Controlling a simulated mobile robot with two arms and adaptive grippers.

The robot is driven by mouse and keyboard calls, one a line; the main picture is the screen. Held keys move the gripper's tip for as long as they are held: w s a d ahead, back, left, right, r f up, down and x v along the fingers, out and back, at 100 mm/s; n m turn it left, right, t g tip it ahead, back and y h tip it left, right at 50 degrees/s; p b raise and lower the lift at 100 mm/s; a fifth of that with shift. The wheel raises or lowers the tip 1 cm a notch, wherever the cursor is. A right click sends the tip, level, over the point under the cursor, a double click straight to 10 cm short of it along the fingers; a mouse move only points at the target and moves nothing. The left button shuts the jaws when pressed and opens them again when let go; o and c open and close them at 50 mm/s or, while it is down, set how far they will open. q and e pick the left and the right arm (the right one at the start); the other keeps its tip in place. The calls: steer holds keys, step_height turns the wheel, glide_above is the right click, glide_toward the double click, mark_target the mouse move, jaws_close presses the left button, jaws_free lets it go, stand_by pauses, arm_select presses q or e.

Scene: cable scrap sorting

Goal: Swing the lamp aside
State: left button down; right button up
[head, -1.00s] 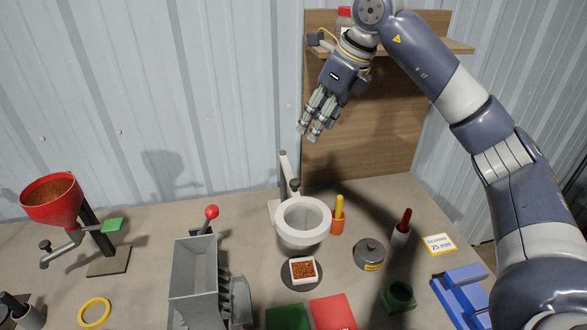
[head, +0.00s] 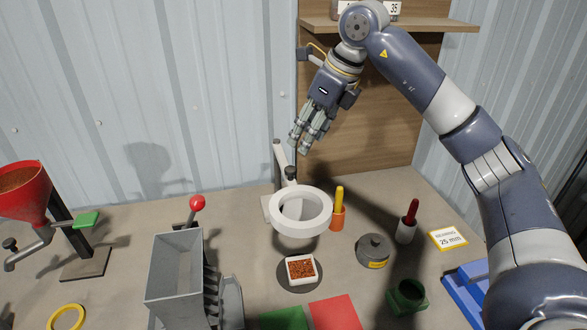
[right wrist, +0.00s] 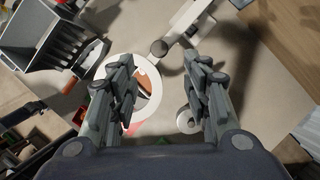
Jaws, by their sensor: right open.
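The lamp is a white ring head (head: 300,230) on a pale arm and post (head: 278,160), with a dark knob (head: 291,173) at the joint behind the ring. It stands at the back middle of the bench. In the right wrist view, the ring (right wrist: 148,100) shows partly behind the fingers, with the knob (right wrist: 159,47) and pale arm (right wrist: 190,15) above it. My right gripper (head: 298,147) points down just above the knob, apart from it as far as I can tell. Its fingers (right wrist: 159,65) are spread and empty. My left gripper is out of view.
Under the ring is a white dish of reddish granules (head: 301,269). A grey hopper box (head: 175,285) with a red-knobbed lever stands left. A wooden shelf panel (head: 370,110) rises behind.

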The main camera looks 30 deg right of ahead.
mark_target(291, 168)
steer(key=p+x, duration=0.2)
steer(key=x, duration=0.6)
steer(key=shift+a+f, duration=0.1)
steer(key=shift+f, duration=0.15)
steer(key=shift+w+a+f, duration=0.1)
steer(key=shift+w+f, duration=0.15)
steer(key=shift+f, duration=0.4)
jaws_close()
